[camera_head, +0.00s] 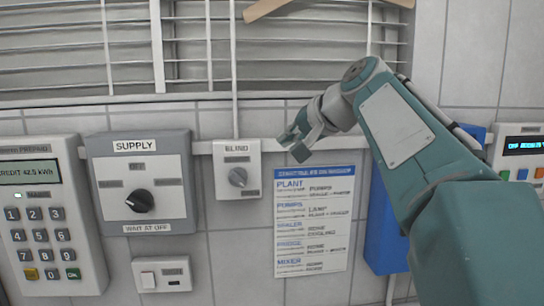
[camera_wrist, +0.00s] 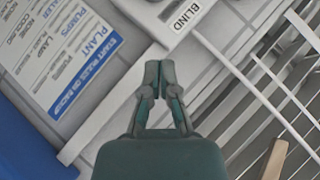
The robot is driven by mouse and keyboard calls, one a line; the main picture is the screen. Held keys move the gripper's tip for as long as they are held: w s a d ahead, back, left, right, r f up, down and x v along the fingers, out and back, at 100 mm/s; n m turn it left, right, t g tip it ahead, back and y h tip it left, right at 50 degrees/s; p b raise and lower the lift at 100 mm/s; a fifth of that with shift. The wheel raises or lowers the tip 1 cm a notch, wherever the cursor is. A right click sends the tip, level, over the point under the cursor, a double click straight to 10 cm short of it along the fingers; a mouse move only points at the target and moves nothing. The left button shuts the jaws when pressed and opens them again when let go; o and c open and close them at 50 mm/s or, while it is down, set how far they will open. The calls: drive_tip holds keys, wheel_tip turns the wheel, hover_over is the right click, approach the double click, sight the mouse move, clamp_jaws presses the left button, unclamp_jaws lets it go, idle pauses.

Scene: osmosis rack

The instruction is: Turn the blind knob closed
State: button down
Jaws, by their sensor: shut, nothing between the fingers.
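The blind knob (camera_head: 238,177) is a small grey knob on a white plate labelled BLIND (camera_head: 236,150), mounted on the tiled wall below the window blind. The knob's pointer looks tilted, and the small labels around it are too blurred to read. My gripper (camera_head: 291,146) is to the right of the plate, apart from the knob. In the wrist view my gripper (camera_wrist: 159,66) has its fingertips together with nothing between them. The BLIND plate (camera_wrist: 168,14) shows at the top edge there, and the knob itself is not clearly visible.
A grey SUPPLY box (camera_head: 141,182) with a black knob is left of the plate, beside a keypad meter (camera_head: 45,215). A paper list (camera_head: 314,222) hangs at right, near a blue panel (camera_head: 385,235). A white rail (camera_head: 203,147) runs behind. Blind slats (camera_head: 60,60) are above.

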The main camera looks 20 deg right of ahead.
approach(234, 171)
drive_tip(key=w+d+r, duration=0.1)
drive_tip(key=w, duration=0.1)
drive_tip(key=w+f, duration=0.2)
drive_tip(key=w, duration=0.1)
drive_tip(key=shift+w, duration=0.25)
drive_tip(key=a+f, duration=0.2)
drive_tip(key=shift+w+a+f, duration=0.2)
drive_tip(key=shift+a+f, duration=0.15)
drive_tip(key=shift+a, duration=0.55)
drive_tip(key=shift+d, duration=0.6)
drive_tip(key=shift+w+a+n+g+h, duration=0.1)
drive_tip(key=shift+a+n+g+h, duration=0.2)
drive_tip(key=shift+a+n+h, duration=0.25)
drive_tip(key=shift+a+r+n+h, duration=0.1)
drive_tip(key=shift+a+n+h, duration=0.3)
drive_tip(key=shift+h, duration=0.35)
drive_tip(key=shift+w+n+g+h, duration=0.1)
drive_tip(key=shift+n+g+h, duration=0.15)
drive_tip(key=shift+g+h, duration=0.25)
